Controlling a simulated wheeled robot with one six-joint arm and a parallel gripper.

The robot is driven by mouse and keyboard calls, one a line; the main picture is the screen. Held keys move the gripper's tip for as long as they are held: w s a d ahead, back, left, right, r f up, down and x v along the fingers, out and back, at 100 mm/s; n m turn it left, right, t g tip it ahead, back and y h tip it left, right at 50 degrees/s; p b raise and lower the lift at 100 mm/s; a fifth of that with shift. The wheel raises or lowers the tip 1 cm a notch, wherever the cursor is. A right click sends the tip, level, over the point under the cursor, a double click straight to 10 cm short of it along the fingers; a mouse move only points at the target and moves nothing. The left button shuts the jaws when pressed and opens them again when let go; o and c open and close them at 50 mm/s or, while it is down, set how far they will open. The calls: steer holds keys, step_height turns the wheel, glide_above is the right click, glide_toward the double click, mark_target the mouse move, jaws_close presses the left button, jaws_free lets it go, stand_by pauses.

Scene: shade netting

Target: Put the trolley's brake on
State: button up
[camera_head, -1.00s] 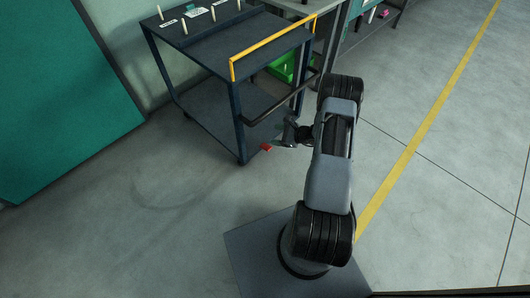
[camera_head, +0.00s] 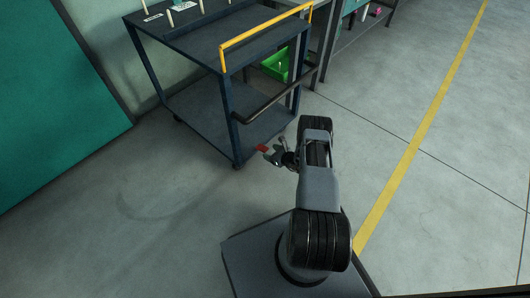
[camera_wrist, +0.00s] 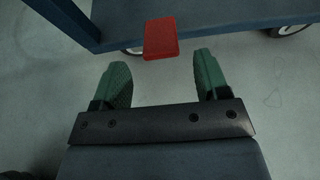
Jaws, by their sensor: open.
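The dark blue trolley (camera_head: 236,120) stands on the floor with a yellow rail along its near top edge. Its red brake pedal (camera_head: 262,149) shows near the floor by the trolley's near corner in the head view. In the wrist view the red pedal (camera_wrist: 161,38) lies just ahead of my gripper, roughly centred between the fingers. My gripper (camera_head: 272,156) is open and empty. In the wrist view its two green fingers (camera_wrist: 163,78) are well apart, with floor between them and the pedal beyond their tips. I cannot tell the pedal's tilt clearly.
Trolley wheels (camera_wrist: 290,29) show beyond the pedal in the wrist view. A green bin (camera_head: 275,66) stands behind the trolley. The floor to the left and right is clear, with a yellow line (camera_head: 420,130) at right.

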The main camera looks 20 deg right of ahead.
mark_target(265, 149)
steer(key=shift+b+x, duration=0.75)
steer(key=shift+x, duration=1.75)
steer(key=shift+c, duration=0.5)
